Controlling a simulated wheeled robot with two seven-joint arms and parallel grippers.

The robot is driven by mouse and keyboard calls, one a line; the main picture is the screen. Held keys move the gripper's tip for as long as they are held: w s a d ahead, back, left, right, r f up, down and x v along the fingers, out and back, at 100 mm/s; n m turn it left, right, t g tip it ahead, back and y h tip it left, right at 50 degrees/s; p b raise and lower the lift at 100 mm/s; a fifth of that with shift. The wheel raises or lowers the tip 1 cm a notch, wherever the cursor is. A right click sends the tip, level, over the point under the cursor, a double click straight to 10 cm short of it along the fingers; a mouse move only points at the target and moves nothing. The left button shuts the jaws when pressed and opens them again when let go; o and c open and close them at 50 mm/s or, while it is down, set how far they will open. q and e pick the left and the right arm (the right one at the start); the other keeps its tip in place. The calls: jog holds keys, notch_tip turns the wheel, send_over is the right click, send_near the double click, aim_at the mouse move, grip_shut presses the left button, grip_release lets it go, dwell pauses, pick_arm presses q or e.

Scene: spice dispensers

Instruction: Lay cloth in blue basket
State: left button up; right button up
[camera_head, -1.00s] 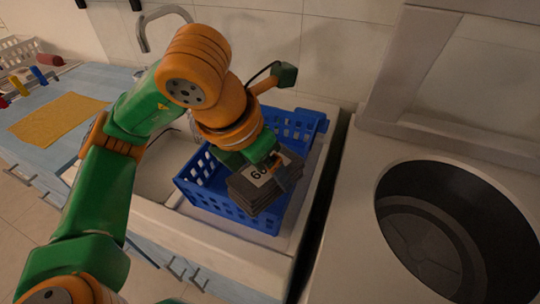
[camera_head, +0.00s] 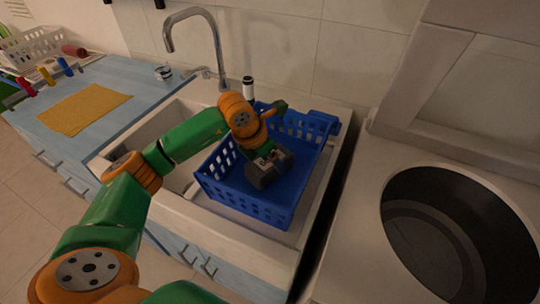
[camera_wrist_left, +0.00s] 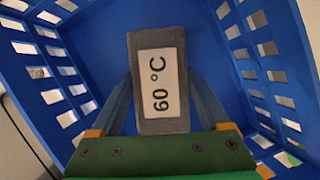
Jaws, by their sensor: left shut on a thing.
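A dark grey folded cloth (camera_head: 260,175) is held inside the blue basket (camera_head: 245,205), which stands at the sink. In the left wrist view the cloth (camera_wrist_left: 158,75) carries a white label reading "60 °C". My left gripper (camera_head: 268,158) is shut on the cloth, with a finger along each side. Blue basket walls (camera_wrist_left: 245,45) surround it in that view. I cannot tell whether the cloth touches the basket floor. My right gripper is not in view.
A metal tap (camera_head: 195,35) rises behind the sink (camera_head: 170,130). A yellow cloth (camera_head: 85,107) lies flat on the blue counter at left. A round dark opening (camera_head: 450,230) is in the white appliance at right.

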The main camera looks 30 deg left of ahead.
pick_arm(q)
jog(key=o, duration=1.2)
jog(key=shift+f, duration=0.15)
jog(key=shift+c, duration=0.2)
jog(key=shift+o, duration=1.4)
jog(key=shift+r, duration=0.3)
jog(key=v, duration=1.1)
jog(key=shift+s+r+b, duration=0.2)
jog(key=shift+r+b, duration=0.15)
jog(key=shift+b, duration=0.1)
jog(key=shift+a, duration=0.1)
